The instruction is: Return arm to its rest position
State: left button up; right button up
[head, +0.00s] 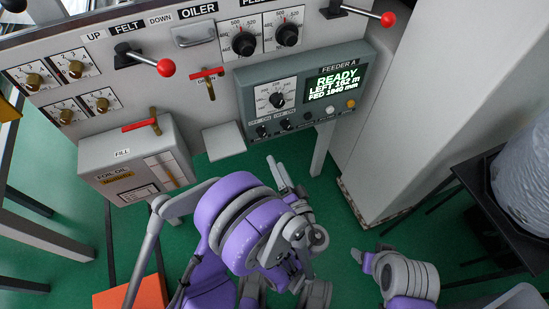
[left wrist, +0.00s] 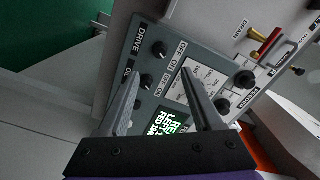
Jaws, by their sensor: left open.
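My left arm, purple and grey, reaches up through the middle of the head view. Its gripper (head: 276,164) is in front of and below the grey Feeder A panel (head: 357,72). In the left wrist view my left gripper (left wrist: 160,84) has its two fingers spread with nothing between them. The panel (left wrist: 150,65) shows behind the fingers; I cannot tell the exact gap, but no grip on a knob shows. My right gripper (head: 364,260) is at the lower right, over the green floor, and too small to tell its opening.
The machine front carries red-knobbed levers (head: 166,68), dials and a foil oil box (head: 130,165). A grey column (head: 400,120) stands right of the panel. A dark rack (head: 475,180) holds a silvery roll (head: 525,175). An orange block (head: 128,298) is at lower left. Green floor (head: 340,235) is open between.

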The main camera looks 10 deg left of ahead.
dwell(0.5)
pick_arm(q)
jog(key=s+a+f+n+g+h, duration=0.1)
jog(key=s+a+g, duration=0.25)
jog(key=a, duration=0.25)
jog(key=s+a+n+g+h, duration=0.1)
jog(key=s+a+g+h, duration=0.1)
jog(key=a+g, duration=0.3)
jog(key=s+d+r+n+g+h, duration=0.1)
jog(key=s+n+h, duration=0.15)
jog(key=s, duration=0.45)
jog(key=s+d+r+n+g+h, duration=0.1)
jog(key=s+h, duration=0.3)
jog(key=s, duration=0.3)
notch_tip(320, 180, up, 24)
jog(key=w+p, duration=0.2)
jog(key=p, duration=1.9)
jog(key=shift+r+t, duration=0.15)
jog(key=shift+t, duration=0.3)
pick_arm(e)
notch_tip(320, 180, up, 24)
jog(key=w+t, duration=0.1)
jog(key=shift+w+r, duration=0.15)
jog(key=shift+w, duration=0.05)
pick_arm(q)
jog(key=shift+s+a+h, duration=0.1)
jog(key=shift+s+h, duration=0.1)
jog(key=shift+h, duration=0.05)
pick_arm(e)
jog(key=shift+s, duration=0.15)
